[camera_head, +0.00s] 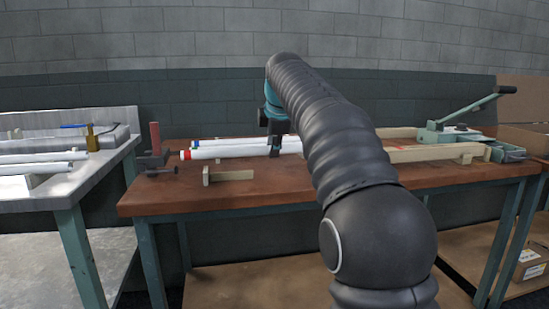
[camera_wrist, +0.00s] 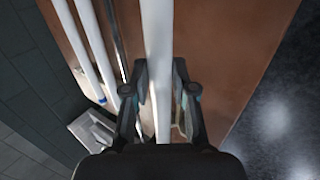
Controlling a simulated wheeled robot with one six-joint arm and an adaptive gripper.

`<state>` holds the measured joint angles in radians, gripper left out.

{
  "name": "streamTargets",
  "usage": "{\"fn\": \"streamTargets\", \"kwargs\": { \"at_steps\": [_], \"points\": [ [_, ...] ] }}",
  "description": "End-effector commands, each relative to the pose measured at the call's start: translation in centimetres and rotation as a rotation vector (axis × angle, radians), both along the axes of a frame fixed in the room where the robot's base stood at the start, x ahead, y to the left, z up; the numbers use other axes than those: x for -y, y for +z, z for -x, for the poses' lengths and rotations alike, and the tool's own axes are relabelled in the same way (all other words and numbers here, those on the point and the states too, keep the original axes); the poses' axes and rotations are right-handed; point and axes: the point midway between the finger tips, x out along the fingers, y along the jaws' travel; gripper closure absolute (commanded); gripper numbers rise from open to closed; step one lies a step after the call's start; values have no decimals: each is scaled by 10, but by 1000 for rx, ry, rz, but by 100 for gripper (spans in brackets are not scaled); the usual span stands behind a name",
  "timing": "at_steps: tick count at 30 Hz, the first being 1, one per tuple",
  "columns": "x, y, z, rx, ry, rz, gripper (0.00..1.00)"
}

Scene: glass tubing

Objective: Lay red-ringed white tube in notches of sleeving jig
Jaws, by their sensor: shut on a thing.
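The white tube with a red ring (camera_head: 232,152) lies level above the brown bench, its ringed end to the left. My gripper (camera_head: 276,150) is shut on it, right of the ringed end. In the wrist view the white tube (camera_wrist: 159,65) runs between the two fingers of my gripper (camera_wrist: 160,95); no red ring shows there. A small wooden notched support (camera_head: 228,175) stands in front of the tube on the left, apart from it. A long wooden piece (camera_head: 430,153) lies to the right, partly behind my arm. I cannot tell which wooden parts form the sleeving jig.
A blue-ringed white tube (camera_head: 222,142) lies behind; parallel white tubes (camera_wrist: 82,45) show in the wrist view. A dark vise with a red post (camera_head: 155,140) stands at the bench's left end. A green lever device (camera_head: 450,132) is at the right. A grey table (camera_head: 70,187) stands left.

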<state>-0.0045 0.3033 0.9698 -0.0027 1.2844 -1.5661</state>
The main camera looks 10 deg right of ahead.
Motion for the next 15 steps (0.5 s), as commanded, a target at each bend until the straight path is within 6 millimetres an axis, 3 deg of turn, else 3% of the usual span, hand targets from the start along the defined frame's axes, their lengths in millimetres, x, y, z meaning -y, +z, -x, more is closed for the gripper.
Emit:
{"fn": "streamTargets", "kwargs": {
  "at_steps": [1, 5, 15],
  "points": [
    [0, -11, 1, -1, 0, 0, 100],
    [0, -23, 1, -1, 0, 0, 100],
    [1, -25, 0, 0, 0, 0, 100]
  ]
}}
